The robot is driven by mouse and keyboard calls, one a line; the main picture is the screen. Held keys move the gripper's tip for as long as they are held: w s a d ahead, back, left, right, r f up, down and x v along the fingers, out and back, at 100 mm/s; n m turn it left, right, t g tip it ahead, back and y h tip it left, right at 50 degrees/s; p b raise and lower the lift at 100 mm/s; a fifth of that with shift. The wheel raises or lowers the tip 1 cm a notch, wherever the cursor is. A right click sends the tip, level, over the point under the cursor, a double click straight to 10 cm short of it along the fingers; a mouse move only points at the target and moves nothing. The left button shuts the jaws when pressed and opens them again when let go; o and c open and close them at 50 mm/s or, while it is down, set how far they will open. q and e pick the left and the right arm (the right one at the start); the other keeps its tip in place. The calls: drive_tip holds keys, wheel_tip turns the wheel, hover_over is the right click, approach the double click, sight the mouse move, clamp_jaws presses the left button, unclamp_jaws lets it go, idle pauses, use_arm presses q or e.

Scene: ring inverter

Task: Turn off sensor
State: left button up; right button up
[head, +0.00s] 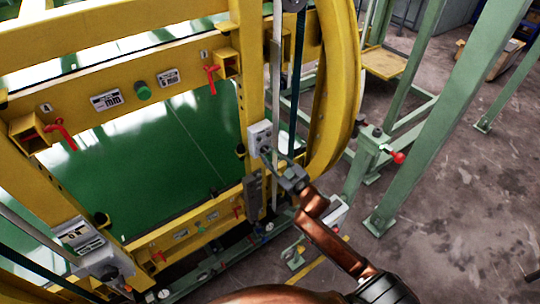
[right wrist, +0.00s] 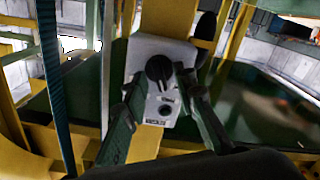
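A light grey sensor box (head: 260,138) is fixed to the yellow upright of the frame, near the middle of the head view. In the right wrist view the box (right wrist: 147,52) fills the centre, with a black rotary knob (right wrist: 159,68) and a small round button or lock (right wrist: 165,110) below it. My right gripper (head: 277,161) is close in front of the box. In the right wrist view its two fingers (right wrist: 160,88) are apart, one on each side of the knob, with gaps visible. I cannot tell whether the fingertips touch the box. My left gripper is not in view.
The yellow ring (head: 340,85) curves just right of the box. Red levers (head: 61,134) and a green button (head: 143,90) sit on the yellow beam. Concrete floor (head: 470,230) is open at right.

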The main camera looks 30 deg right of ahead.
clamp_jaws()
idle(0.3)
drive_tip(key=shift+n+p, duration=0.45)
drive_tip(key=shift+n, duration=1.05)
unclamp_jaws()
